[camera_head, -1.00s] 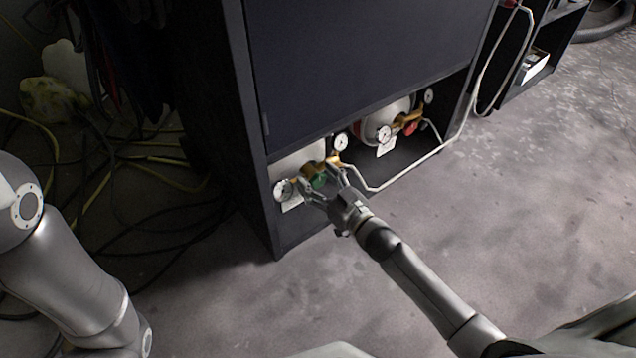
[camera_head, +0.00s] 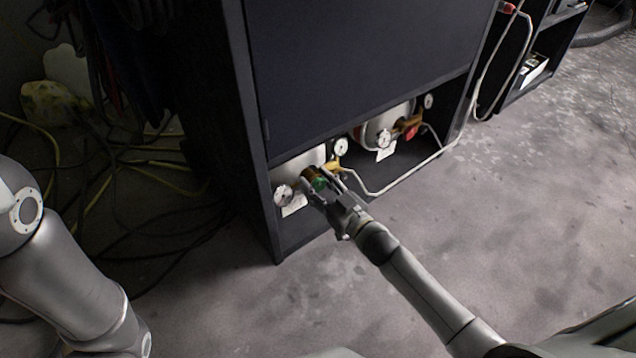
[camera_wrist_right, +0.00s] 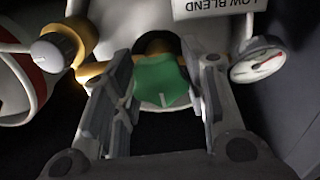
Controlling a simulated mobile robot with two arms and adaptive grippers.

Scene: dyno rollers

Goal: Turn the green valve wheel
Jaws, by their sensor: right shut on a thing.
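The green valve wheel (camera_head: 319,184) sits on a brass fitting at the front of the left gas cylinder, low in the dark cabinet. In the right wrist view the green wheel (camera_wrist_right: 161,81) lies between my two fingers, with a pale mark on its face. My right gripper (camera_head: 323,184) reaches in from the lower right and is shut on the wheel, its fingers on either side. It also shows in the right wrist view (camera_wrist_right: 160,95). My left arm shows at the left edge, but its gripper is out of view.
A second cylinder with a red valve wheel (camera_head: 411,132) stands to the right. Dial gauges (camera_head: 284,194) flank the brass fittings. A "LOW BLEND" label (camera_wrist_right: 215,6) hangs above the green wheel in the wrist view. A pale hose (camera_head: 405,171) runs along the cabinet front. Open floor lies in front.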

